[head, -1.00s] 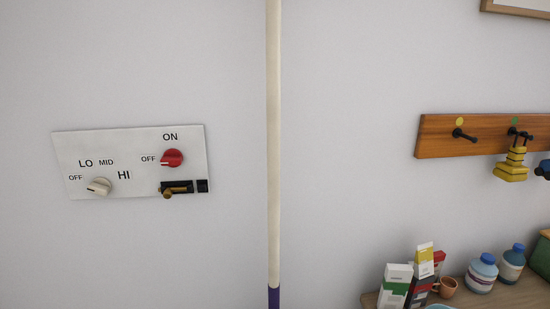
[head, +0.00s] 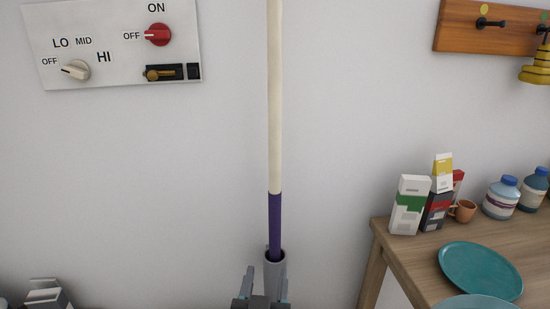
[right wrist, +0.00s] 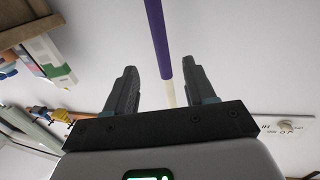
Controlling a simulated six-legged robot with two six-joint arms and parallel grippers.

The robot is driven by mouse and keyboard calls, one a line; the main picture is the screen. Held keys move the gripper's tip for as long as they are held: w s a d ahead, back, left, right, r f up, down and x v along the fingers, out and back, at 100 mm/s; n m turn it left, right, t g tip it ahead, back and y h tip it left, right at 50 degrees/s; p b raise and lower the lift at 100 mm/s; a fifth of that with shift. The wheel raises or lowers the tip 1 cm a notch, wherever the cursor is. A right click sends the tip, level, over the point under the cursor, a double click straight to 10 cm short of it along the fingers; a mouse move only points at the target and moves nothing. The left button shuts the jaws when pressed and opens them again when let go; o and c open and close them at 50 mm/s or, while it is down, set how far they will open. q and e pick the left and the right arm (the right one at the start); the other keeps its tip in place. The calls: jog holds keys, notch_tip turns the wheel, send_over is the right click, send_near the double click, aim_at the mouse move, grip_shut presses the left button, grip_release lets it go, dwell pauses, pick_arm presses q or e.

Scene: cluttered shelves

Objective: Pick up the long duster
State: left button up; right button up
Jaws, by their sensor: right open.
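The long duster is a thin upright pole (head: 275,110), cream above with a purple lower grip (head: 275,222). My left gripper is not in view.
A wooden table (head: 395,262) at right holds cartons (head: 410,205), an orange mug (head: 463,210), bottles (head: 501,197) and teal plates (head: 480,270). A switch panel (head: 110,40) and a hook rail (head: 460,25) are on the wall. The wall around the pole is bare.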

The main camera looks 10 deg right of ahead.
aim_at(274, 232)
jog(key=x, duration=1.3)
jog(key=b+x, duration=0.1)
jog(key=x, duration=0.1)
jog(key=shift+w+d+f, duration=0.1)
jog(key=shift+w+f, duration=0.1)
jog(key=shift+f, duration=0.2)
jog(key=shift+r, duration=0.1)
grip_shut()
